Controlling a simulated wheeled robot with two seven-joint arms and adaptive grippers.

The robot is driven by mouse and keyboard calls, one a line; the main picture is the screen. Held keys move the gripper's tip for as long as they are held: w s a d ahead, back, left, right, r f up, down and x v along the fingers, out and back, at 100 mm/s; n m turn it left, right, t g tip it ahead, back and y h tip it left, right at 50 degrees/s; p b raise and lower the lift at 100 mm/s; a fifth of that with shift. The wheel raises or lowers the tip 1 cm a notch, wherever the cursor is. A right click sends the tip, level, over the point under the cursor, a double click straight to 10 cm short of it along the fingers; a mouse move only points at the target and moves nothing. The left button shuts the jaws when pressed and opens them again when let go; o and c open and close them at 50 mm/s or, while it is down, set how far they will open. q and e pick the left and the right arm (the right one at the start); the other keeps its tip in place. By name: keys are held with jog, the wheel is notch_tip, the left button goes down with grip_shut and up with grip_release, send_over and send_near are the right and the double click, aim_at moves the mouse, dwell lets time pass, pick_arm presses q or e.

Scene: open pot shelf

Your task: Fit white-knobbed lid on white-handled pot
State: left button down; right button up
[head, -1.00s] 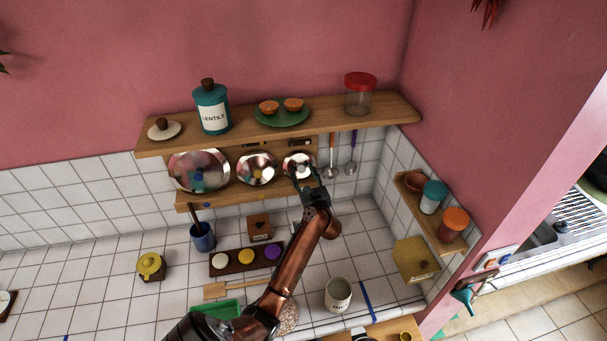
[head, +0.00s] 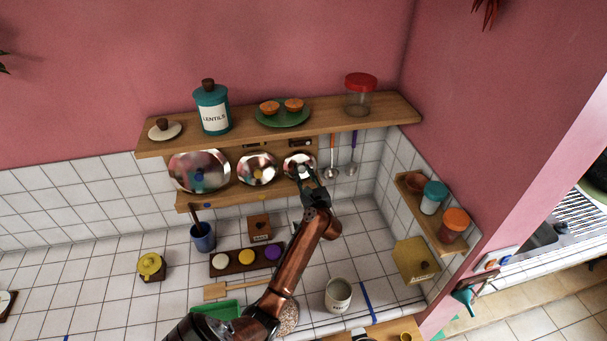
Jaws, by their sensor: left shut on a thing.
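The white-knobbed lid (head: 294,158) is a small shiny metal disc, upright at the right end of the row of lids on the lower wooden shelf. My left gripper (head: 309,174) is in front of it and shut on its knob. The fingers hide part of the lid's lower right. My right gripper is not in view. The white-handled pot is not clearly seen. A small white and black piece (head: 360,333) at the bottom edge may belong to it, but I cannot tell.
A yellow-knobbed lid (head: 250,166) and a larger blue-knobbed lid (head: 185,165) stand to the left. The upper shelf (head: 335,121) overhangs the lids. Ladles (head: 331,171) hang close on the right. A cream crock (head: 338,294) stands on the tiled counter below.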

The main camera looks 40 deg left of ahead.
pick_arm(q)
jog(key=shift+s+d+r+p, duration=0.1)
jog(key=shift+s+r+p, duration=0.05)
jog(key=shift+r+p, duration=0.45)
jog(key=shift+s+d+r+p, duration=0.1)
jog(key=shift+r+p, duration=0.35)
jog(key=shift+r, duration=0.1)
jog(key=shift+d, duration=0.15)
jog(key=p+v, duration=0.1)
jog(key=v, duration=0.3)
jog(key=shift+s+r, duration=0.15)
jog(key=shift+s, duration=0.1)
